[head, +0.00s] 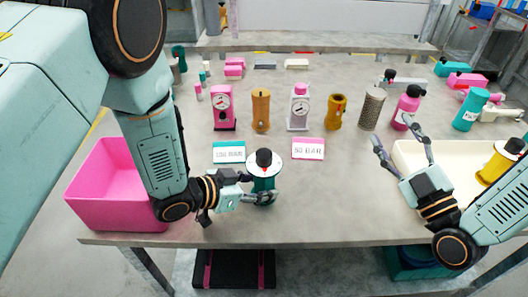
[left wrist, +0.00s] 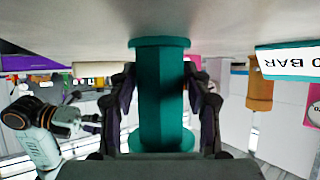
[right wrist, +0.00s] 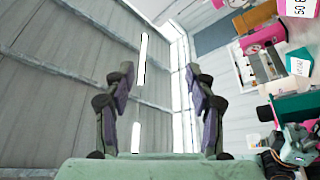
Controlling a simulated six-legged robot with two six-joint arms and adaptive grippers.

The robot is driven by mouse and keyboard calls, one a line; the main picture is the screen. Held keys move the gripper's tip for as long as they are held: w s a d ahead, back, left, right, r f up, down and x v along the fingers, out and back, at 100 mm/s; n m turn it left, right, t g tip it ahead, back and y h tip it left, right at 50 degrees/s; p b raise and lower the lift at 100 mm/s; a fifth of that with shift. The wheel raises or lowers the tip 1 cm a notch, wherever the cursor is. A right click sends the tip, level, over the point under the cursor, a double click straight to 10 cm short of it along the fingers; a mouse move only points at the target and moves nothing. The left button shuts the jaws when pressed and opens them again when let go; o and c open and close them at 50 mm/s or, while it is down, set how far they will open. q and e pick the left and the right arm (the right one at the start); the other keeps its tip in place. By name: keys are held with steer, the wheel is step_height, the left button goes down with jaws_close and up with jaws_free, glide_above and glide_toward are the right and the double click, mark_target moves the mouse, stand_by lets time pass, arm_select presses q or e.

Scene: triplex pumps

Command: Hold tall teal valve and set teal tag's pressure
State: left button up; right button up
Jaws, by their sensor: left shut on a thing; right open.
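The teal valve (head: 263,184) stands upright near the table's front edge, with a white dial (head: 264,164) and a black knob (head: 264,157) on top. The dial's reading is too small to make out. My left gripper (head: 262,198) is shut around its body; in the left wrist view the teal body (left wrist: 162,100) stands between both fingers. The teal tag (head: 229,152) lies behind the valve to the left; its print is blurred. My right gripper (head: 394,132) is open and empty, right of the valve, fingers pointing up; the right wrist view shows nothing between its fingers (right wrist: 160,80).
A pink-edged tag (head: 308,148) lies behind the valve to the right. A pink bin (head: 112,190) is at the left and a cream tray (head: 405,152) at the right. Gauges and cylinders, including a pink gauge (head: 222,108), stand farther back. The table between valve and tray is clear.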

steer(key=s+a+f+m+g+y, duration=0.1)
steer(key=a+g+y, duration=0.1)
steer(key=a, duration=0.3)
steer(key=s+a+f+g+y, duration=0.1)
steer(key=a+f+g+y, duration=0.1)
steer(key=a+y, duration=0.15)
steer(key=m+g+y, duration=0.2)
steer(key=m+g, duration=0.1)
steer(key=g, duration=0.2)
glide_toward(271, 157)
steer(key=shift+h, duration=0.25)
steer(key=shift+x, duration=5.9)
steer(key=shift+s+r, duration=0.1)
steer(key=shift+r, duration=0.1)
steer(key=shift+c, duration=0.3)
jaws_close()
